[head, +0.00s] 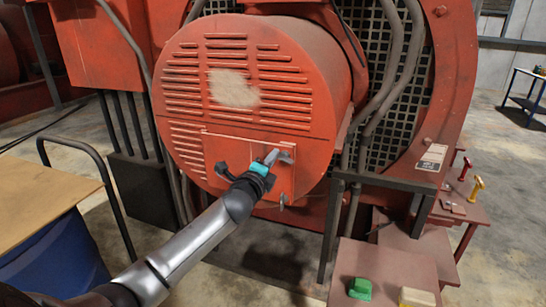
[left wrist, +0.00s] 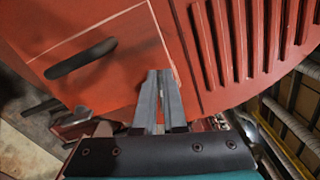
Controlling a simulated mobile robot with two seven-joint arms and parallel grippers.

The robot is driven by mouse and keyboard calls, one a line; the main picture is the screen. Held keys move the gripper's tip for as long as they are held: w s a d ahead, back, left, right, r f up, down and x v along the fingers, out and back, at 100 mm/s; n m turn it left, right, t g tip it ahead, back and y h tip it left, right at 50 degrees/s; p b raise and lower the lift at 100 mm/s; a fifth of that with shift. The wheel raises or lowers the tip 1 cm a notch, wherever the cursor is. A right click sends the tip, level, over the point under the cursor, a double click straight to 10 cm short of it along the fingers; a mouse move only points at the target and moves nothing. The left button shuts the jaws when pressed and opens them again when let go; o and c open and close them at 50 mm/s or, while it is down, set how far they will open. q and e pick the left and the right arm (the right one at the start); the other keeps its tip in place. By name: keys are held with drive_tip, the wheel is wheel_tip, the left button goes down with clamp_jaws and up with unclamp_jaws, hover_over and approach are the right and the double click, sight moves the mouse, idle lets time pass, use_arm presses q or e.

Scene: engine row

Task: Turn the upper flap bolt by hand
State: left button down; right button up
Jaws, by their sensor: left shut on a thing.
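The flap (head: 234,150) is a red, roughly square panel low on the round red cover. It lies flat against the cover and also fills the upper left of the left wrist view (left wrist: 125,65). My left gripper (head: 272,157) is at the flap's right side, its fingers shut on the upper flap bolt (head: 287,154). The fingers (left wrist: 158,78) are close together in the left wrist view and hide most of the bolt there. A lower bolt (head: 282,201) hangs at the flap's bottom edge. A dark handle (left wrist: 80,58) sits on the flap. My right gripper is not in view.
The slotted cover (head: 185,85) surrounds the flap. Grey conduits (head: 392,75) run down at its right, and a dark metal frame (head: 385,181) stands below them. A blue drum (head: 55,262) is at lower left. A low stand bears a green block (head: 360,289).

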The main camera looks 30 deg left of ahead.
use_arm(q)
drive_tip(key=n+p, duration=0.1)
drive_tip(key=n, duration=0.4)
drive_tip(key=f+n+p, duration=0.1)
drive_tip(key=n, duration=0.4)
drive_tip(key=d+f+n, duration=0.1)
drive_tip(key=n, duration=0.4)
drive_tip(key=shift+w+n+p, duration=0.2)
drive_tip(key=shift+n+p, duration=0.1)
drive_tip(key=shift+p, duration=0.1)
drive_tip(key=n+p, duration=0.1)
drive_tip(key=n, duration=0.1)
drive_tip(key=d+n, duration=0.1)
drive_tip(key=n, duration=0.2)
drive_tip(key=shift+w+f+n+p, duration=0.1)
drive_tip(key=shift+w+n+p, duration=0.05)
drive_tip(key=shift+n+p, duration=0.2)
drive_tip(key=shift+d, duration=0.1)
drive_tip(key=c, duration=1)
unclamp_jaws()
drive_tip(key=shift+w+f, duration=0.15)
drive_tip(key=shift+f, duration=0.15)
drive_tip(key=shift+f, duration=0.1)
